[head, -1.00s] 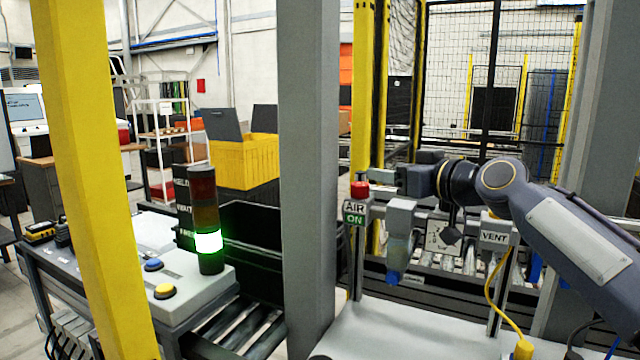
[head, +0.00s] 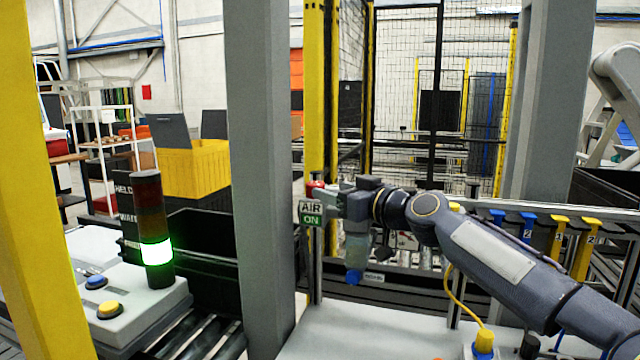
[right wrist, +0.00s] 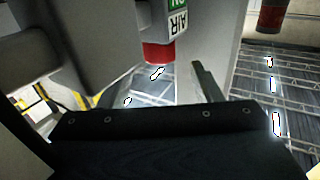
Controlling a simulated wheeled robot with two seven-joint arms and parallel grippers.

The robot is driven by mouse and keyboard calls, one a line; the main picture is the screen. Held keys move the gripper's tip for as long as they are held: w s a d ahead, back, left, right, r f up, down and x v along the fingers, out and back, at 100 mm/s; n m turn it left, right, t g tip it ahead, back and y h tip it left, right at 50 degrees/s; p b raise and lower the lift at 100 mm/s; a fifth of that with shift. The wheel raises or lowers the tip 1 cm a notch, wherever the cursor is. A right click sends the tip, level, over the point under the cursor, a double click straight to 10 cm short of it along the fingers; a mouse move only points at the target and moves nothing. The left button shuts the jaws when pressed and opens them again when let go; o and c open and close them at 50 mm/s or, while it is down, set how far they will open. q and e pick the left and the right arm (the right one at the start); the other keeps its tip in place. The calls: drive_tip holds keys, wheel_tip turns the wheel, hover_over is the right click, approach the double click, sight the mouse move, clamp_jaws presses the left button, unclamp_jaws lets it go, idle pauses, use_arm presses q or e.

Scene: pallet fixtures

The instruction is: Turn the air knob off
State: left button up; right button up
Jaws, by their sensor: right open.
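The red air knob (head: 315,189) sits on top of a post, above a sign (head: 311,213) that reads AIR ON with a green ON field. My right gripper (head: 328,196) is level with the knob and close on its right side, jaws pointing at it. In the right wrist view the red knob (right wrist: 158,53) hangs upside down under the sign (right wrist: 178,18), between the lines of the two open fingers. The fingers look empty; whether either touches the knob I cannot tell. My left gripper is not in view.
A grey pillar (head: 262,150) stands just left of the knob. A grey valve with a blue lower end (head: 355,255) hangs below my right wrist. A light tower lit green (head: 154,235) stands on the left console. A yellow cable (head: 455,300) runs below my arm.

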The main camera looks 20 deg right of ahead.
sight(321, 187)
drive_tip(key=p+x, duration=0.1)
drive_tip(key=x, duration=0.1)
drive_tip(key=p+x, duration=0.1)
drive_tip(key=shift+w+a+r, duration=0.2)
drive_tip(key=shift+w, duration=0.1)
drive_tip(key=shift+w+a+f+p, duration=0.2)
drive_tip(key=shift+w+a+p, duration=0.15)
drive_tip(key=shift+w, duration=0.35)
drive_tip(key=shift+c, duration=0.2)
drive_tip(key=c, duration=1)
drive_tip(key=shift+o, duration=0.2)
